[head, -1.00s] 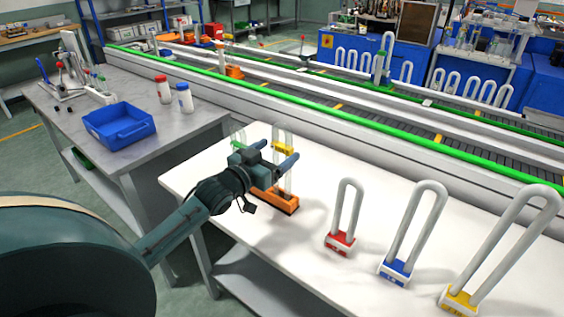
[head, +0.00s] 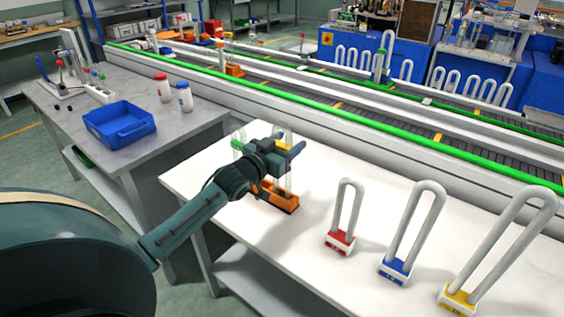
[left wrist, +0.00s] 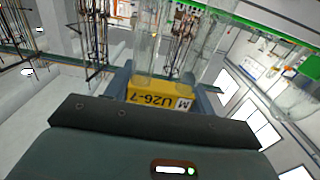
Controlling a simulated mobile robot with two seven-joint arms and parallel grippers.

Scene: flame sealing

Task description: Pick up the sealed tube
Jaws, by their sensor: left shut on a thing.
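My left gripper (head: 290,142) is over the white table, at the upper part of a clear glass tube with a yellow labelled block (left wrist: 160,95). In the left wrist view the block, marked "U26-7", lies between the two fingers, which are shut on it. Clear glass limbs extend from the block in that view. In the head view my gripper and wrist hide most of this tube. An orange rack (head: 284,201) stands below the gripper. I cannot tell whether the tube's lower end touches it. Another glass tube, with a green block (head: 237,144), stands left of the gripper. My right gripper is not in view.
White U-shaped tubes stand in red (head: 339,241), blue (head: 394,271) and yellow (head: 457,300) bases to the right. A green-edged conveyor runs behind the white table (head: 240,235). A grey table at left holds a blue bin (head: 119,128) and two bottles.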

